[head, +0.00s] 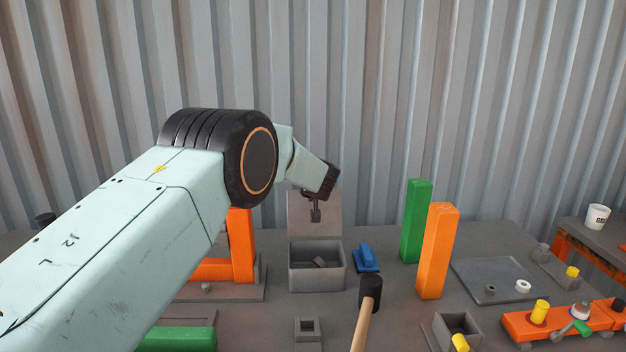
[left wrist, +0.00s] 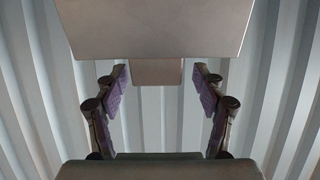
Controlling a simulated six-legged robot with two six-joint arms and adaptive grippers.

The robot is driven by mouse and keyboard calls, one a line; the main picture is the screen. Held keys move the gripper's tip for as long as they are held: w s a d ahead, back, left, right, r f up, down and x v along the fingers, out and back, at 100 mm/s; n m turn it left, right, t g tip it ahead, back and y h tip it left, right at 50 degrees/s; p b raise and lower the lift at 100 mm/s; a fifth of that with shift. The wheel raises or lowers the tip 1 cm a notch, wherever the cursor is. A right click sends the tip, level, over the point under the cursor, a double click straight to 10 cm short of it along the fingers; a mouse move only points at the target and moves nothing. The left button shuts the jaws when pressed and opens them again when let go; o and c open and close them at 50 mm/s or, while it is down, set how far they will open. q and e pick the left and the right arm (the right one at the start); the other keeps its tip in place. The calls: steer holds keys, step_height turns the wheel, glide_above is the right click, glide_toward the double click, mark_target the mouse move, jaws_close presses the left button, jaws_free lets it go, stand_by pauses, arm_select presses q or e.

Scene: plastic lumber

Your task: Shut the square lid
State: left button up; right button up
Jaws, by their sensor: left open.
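A grey box (head: 316,278) stands on the table with its square lid (head: 328,222) raised upright at the back. A small dark piece lies inside the box. My left gripper (head: 316,212) is in front of the raised lid, pointing down, and looks small and partly dark against it. In the left wrist view the lid (left wrist: 155,28) fills the top, and its tab (left wrist: 157,71) reaches down between the fingers. The purple-padded fingers (left wrist: 160,95) are spread on either side of the tab, with gaps on both sides. My right gripper is not in view.
Green (head: 416,220) and orange (head: 438,250) posts stand to the right. An orange frame (head: 240,250) stands left, partly behind my arm.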

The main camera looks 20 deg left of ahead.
arm_select(q)
steer(key=shift+w+f, duration=0.15)
steer(key=shift+w, duration=0.05)
steer(key=shift+s+d+r, duration=0.2)
steer(key=shift+d+r, duration=0.1)
steer(key=shift+d, duration=0.05)
steer(key=c, duration=0.4)
steer(key=shift+a+f, duration=0.15)
steer(key=shift+a, duration=0.15)
steer(key=c, duration=0.5)
steer(key=shift+d, duration=0.15)
steer(key=c, duration=0.3)
jaws_close()
